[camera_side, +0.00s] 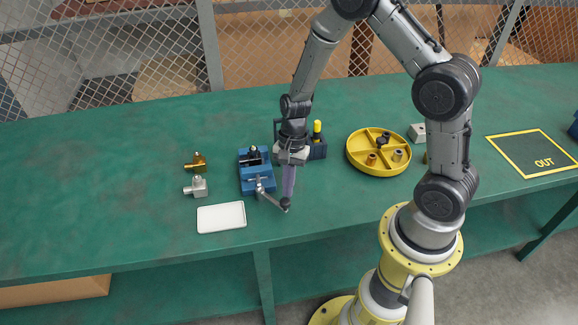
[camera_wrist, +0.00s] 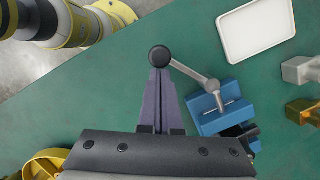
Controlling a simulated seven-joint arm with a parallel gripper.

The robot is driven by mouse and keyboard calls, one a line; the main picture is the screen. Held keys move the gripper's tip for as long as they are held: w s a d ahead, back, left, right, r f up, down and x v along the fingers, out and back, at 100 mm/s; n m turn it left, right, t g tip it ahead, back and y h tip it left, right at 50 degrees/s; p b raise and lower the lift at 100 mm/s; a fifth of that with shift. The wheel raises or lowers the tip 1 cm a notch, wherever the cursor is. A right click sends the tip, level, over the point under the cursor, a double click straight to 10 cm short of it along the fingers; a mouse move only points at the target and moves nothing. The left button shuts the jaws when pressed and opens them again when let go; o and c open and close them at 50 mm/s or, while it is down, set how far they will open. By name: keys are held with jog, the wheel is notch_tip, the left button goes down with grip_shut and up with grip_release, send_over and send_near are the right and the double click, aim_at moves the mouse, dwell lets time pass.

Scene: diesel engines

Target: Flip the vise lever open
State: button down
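The blue vise (camera_side: 256,172) stands on the green bench; it also shows in the wrist view (camera_wrist: 222,108). Its grey lever (camera_side: 268,196) reaches out from the vise's near side, toward the bench's front edge and to the right. The lever shows in the wrist view (camera_wrist: 192,74), ending in a black ball knob (camera_wrist: 160,57). My gripper (camera_side: 287,197) points down to the right of the vise, with its purple fingers at the knob. In the wrist view the fingers (camera_wrist: 160,72) are close together, tips right against or just behind the knob. The knob is not between them; contact is unclear.
A white tray (camera_side: 221,217) lies left of the lever. Brass (camera_side: 195,163) and grey (camera_side: 196,187) fittings sit left of the vise. A dark holder (camera_side: 318,149) stands behind my gripper, and a yellow divided tray (camera_side: 378,170) to the right. The far left bench is clear.

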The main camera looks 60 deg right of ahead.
jog(key=shift+d, duration=0.1)
jog(key=shift+w+d+r, duration=0.1)
jog(key=shift+w+d, duration=0.05)
jog(key=shift+d, duration=0.1)
jog(key=w+d+r, duration=0.1)
jog(key=d+r, duration=0.4)
jog(key=r, duration=0.5)
jog(key=shift+w+d+r, duration=0.15)
jog(key=shift+w+r, duration=0.05)
jog(key=shift+w, duration=0.05)
